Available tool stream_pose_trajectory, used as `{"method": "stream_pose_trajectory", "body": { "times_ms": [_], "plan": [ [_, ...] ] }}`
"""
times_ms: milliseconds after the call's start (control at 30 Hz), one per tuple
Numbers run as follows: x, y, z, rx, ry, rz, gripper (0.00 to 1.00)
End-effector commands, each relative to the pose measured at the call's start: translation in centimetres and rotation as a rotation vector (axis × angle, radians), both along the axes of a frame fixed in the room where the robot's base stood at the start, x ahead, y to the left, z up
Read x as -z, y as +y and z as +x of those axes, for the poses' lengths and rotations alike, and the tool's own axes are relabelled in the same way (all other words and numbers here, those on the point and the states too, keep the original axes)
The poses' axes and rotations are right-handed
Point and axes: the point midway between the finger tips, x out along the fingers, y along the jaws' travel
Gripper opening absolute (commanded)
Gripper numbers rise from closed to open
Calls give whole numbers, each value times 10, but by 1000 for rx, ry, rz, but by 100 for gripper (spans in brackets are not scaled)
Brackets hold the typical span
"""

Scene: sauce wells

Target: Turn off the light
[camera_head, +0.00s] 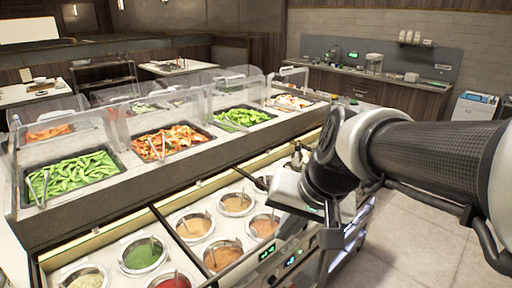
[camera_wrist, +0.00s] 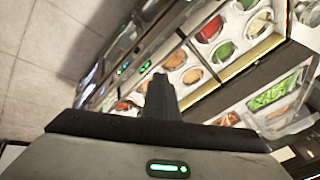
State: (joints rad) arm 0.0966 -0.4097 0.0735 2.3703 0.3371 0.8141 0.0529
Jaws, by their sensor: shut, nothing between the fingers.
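The sauce-well counter carries a front control panel (camera_head: 280,262) with small lit green displays. The panel also shows in the wrist view (camera_wrist: 128,64), left of my gripper's fingers. A pale yellow glowing strip (camera_head: 150,208) runs along the back of the sauce wells, and it shows in the wrist view (camera_wrist: 228,90). I cannot tell which control works the light. My gripper (camera_wrist: 160,80) is shut and empty, its fingers pointing towards the counter front. In the head view my arm reaches in from the right and hides part of the counter's right end.
Sauce pots (camera_head: 195,225) with ladles fill the wells. Behind them are food trays (camera_head: 75,178) under clear sneeze guards (camera_head: 118,112). A back counter (camera_head: 400,95) stands at the rear right. Bare floor tiles (camera_head: 425,235) lie right of the counter.

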Motion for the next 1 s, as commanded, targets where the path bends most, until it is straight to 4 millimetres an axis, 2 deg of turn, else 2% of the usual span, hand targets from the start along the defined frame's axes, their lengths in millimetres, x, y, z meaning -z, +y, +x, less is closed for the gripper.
{"method": "stream_pose_trajectory", "body": {
  "times_ms": [33, 133, 267, 400, 467, 600, 700, 800, 900, 1000],
  "plan": [
    [26, 3, 15, 34, 20, 44, 0],
    [61, -4, 55, 72, -6, 93, 0],
    [106, -29, 110, 116, -66, 125, 0],
    [163, -70, 164, 186, -128, 140, 0],
    [190, -92, 185, 224, -154, 140, 0],
    [259, -150, 224, 321, -199, 127, 0],
    [305, -191, 241, 391, -217, 110, 0],
    [343, -225, 249, 449, -227, 91, 0],
    [368, -248, 253, 487, -229, 75, 0],
    [380, -260, 254, 509, -229, 65, 0]
  ]
}}
